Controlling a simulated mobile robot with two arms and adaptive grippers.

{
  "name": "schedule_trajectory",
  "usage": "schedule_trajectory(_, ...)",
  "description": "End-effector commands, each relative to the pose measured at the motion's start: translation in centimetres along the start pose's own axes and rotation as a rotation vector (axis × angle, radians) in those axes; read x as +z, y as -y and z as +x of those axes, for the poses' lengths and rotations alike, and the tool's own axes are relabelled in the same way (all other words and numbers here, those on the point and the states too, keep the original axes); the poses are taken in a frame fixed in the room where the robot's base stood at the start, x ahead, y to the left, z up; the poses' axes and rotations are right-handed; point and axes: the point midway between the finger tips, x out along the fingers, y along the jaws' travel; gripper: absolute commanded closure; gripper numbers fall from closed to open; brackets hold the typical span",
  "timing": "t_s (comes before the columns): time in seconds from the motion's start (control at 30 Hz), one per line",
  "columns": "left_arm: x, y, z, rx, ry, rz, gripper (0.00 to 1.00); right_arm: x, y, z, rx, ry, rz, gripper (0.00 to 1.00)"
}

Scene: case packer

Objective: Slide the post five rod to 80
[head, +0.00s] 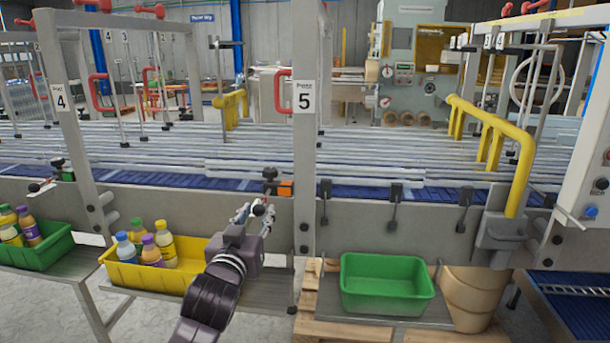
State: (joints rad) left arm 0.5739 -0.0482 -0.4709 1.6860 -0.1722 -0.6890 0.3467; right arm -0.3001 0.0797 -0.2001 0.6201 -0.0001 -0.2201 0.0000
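Post five (305,150) is an upright grey post with a white label "5" in the middle of the head view. Beside it, at the conveyor's front edge, is a rod clamp (270,174) with a dark knob and an orange block (286,188). The rod's dark ball end (259,211) shows below the clamp; most of the rod is hidden. No scale number is readable. My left gripper (256,212) reaches up from below, fingers apart, with the ball end appearing between them. Contact cannot be told. My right gripper is not in view.
Post four (68,115) stands at left with a similar rod and green block. Below are a yellow bin (135,276) with bottles, an empty green bin (387,284), and another green bin (38,256). A yellow handle (520,175) stands at right. The conveyor rails run behind.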

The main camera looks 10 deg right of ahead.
Motion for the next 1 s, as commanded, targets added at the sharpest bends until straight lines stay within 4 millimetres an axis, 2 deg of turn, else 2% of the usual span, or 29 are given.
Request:
schedule_trajectory(0.5,-0.2,0.0,-0.2,0.0,-0.003,0.0,0.65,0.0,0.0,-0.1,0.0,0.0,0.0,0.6)
schedule_trajectory(1.0,-0.3,0.0,-4.0,0.0,-0.003,-0.001,0.65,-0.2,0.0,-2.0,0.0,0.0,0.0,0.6)
